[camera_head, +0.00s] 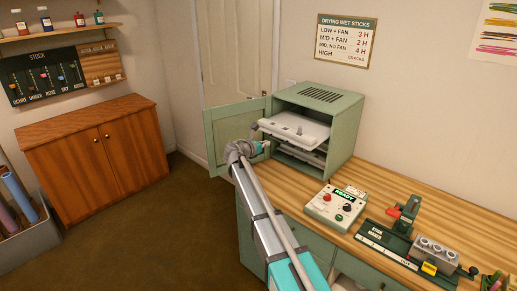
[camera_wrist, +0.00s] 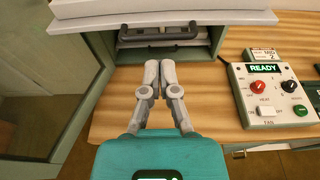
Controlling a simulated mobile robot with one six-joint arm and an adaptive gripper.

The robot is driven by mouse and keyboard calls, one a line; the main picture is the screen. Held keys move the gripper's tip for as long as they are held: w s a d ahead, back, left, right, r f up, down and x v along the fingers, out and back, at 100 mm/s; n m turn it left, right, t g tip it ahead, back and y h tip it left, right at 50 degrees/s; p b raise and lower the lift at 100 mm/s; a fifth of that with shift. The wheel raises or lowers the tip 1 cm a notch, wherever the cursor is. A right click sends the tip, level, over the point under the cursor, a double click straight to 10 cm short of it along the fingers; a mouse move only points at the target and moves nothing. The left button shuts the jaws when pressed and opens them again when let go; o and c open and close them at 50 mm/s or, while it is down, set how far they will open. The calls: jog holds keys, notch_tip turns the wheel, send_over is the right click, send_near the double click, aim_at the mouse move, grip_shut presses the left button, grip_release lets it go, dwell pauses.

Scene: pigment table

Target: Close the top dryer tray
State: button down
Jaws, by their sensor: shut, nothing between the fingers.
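The top dryer tray (camera_head: 295,129) is a pale tray pulled partly out of the green dryer cabinet (camera_head: 345,128). Its front edge reaches past the cabinet's opening. In the wrist view the tray (camera_wrist: 170,22) spans the top of the picture, beyond and above my fingertips. My gripper (camera_wrist: 160,62) has its two grey fingers together, with nothing between them. In the head view my gripper (camera_head: 264,146) is at the tray's front left, partly hidden by my wrist. I cannot tell whether it touches the tray. A lower tray with a dark handle (camera_wrist: 165,34) sits inside the cabinet.
The dryer's green door (camera_head: 228,128) stands open to the left. A control box reading READY (camera_head: 335,207) is on the wooden bench (camera_head: 390,190), right of the dryer. A green stick maker (camera_head: 395,235) stands farther right.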

jog(key=shift+b+x, duration=0.4)
jog(key=shift+x, duration=2.05)
jog(key=shift+w+a, duration=0.1)
jog(key=shift+w, duration=0.05)
